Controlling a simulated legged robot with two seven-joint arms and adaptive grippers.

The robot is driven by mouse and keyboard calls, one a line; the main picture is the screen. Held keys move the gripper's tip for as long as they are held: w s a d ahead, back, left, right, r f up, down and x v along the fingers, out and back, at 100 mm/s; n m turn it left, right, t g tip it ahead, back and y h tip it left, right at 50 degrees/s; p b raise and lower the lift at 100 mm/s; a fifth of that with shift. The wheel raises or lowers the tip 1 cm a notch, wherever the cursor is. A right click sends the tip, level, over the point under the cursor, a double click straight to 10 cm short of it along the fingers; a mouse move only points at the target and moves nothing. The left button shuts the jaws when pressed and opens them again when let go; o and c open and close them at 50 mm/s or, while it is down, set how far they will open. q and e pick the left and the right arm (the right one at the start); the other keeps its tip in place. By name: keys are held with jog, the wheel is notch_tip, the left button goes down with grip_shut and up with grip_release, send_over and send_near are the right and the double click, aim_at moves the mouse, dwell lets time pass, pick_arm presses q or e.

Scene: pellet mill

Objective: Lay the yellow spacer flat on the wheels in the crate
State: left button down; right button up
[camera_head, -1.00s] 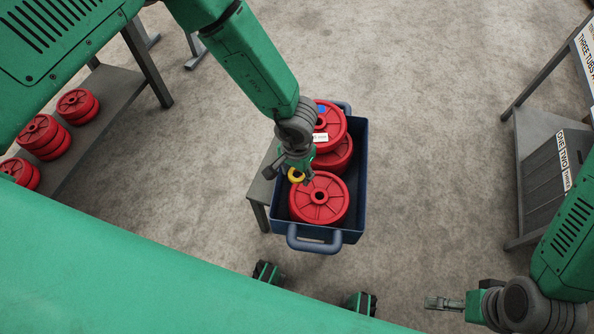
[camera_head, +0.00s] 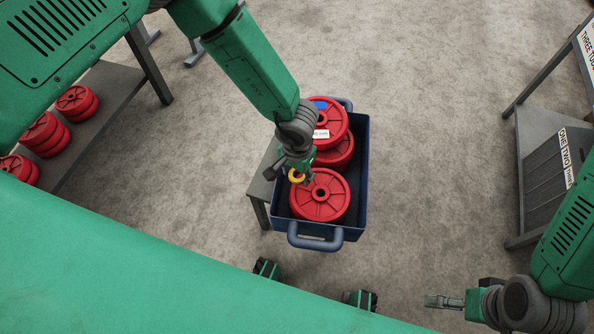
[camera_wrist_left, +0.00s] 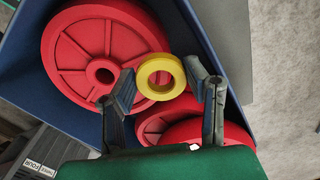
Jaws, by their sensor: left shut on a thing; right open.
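The yellow spacer (camera_head: 296,176) is a small ring. My left gripper (camera_head: 300,176) is shut on it above the crate, and in the left wrist view the spacer (camera_wrist_left: 160,77) sits between the two fingertips (camera_wrist_left: 163,84). The blue crate (camera_head: 361,180) holds several red wheels. The nearest wheel (camera_head: 320,207) lies face up at the crate's near end, and the spacer is seen over its far left edge. Another wheel (camera_head: 340,150) lies farther back, partly under one with a white label (camera_head: 331,115). The gap between spacer and wheels is hard to judge. My right gripper (camera_head: 443,302) is empty and open at the lower right.
The crate stands on a small grey table (camera_head: 261,188) and has a handle (camera_head: 315,243) at its near end. A shelf (camera_head: 118,100) with red wheels is at the left. A grey stand (camera_head: 540,150) with signs is at the right. Open floor lies between.

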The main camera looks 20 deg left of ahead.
pick_arm(q)
jog(key=shift+f, duration=0.25)
dwell(0.3)
jog(key=shift+f+b, duration=0.35)
jog(key=shift+f, duration=0.15)
jog(key=shift+f, duration=0.1)
dwell(0.4)
jog(key=shift+c, duration=0.6)
grip_release()
jog(key=shift+o, duration=0.6)
jog(key=shift+a, duration=0.15)
notch_tip(320, 180, up, 9)
jog(key=p, duration=0.7)
jog(key=shift+p, duration=0.4)
